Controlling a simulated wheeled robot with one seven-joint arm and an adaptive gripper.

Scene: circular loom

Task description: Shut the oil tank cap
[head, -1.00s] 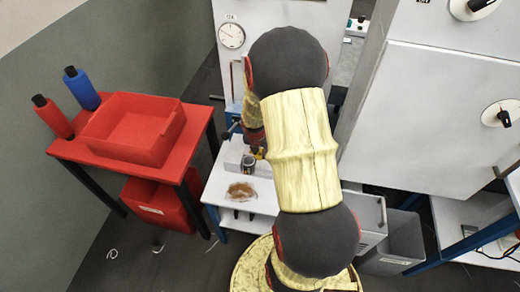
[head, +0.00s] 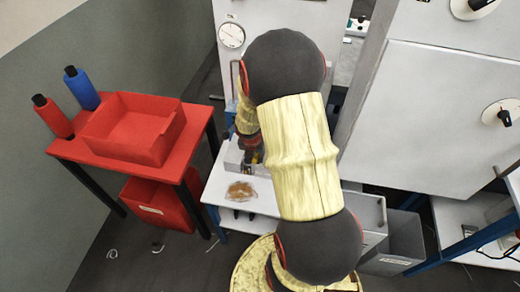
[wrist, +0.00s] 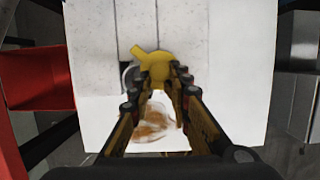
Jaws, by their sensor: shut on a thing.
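The yellow cap (wrist: 153,62) is in the upper middle of the wrist view, a round piece with a tab pointing to the upper left. My gripper (wrist: 160,80) is shut on its near edge, with a fingertip on either side. A dark, rounded part (wrist: 129,74) shows partly behind the cap's left side; I cannot tell whether the cap is seated on it. In the head view my gripper (head: 251,160) is small beside the pale tank block (head: 233,155), and my arm hides much of this area.
A brown, clear-edged patch (head: 240,191) lies on the white shelf (head: 222,187) in front of the tank. A red table (head: 85,152) with a red bin (head: 132,130) and two bottles stands left. Large grey cabinets (head: 440,110) stand right. Open floor lies front left.

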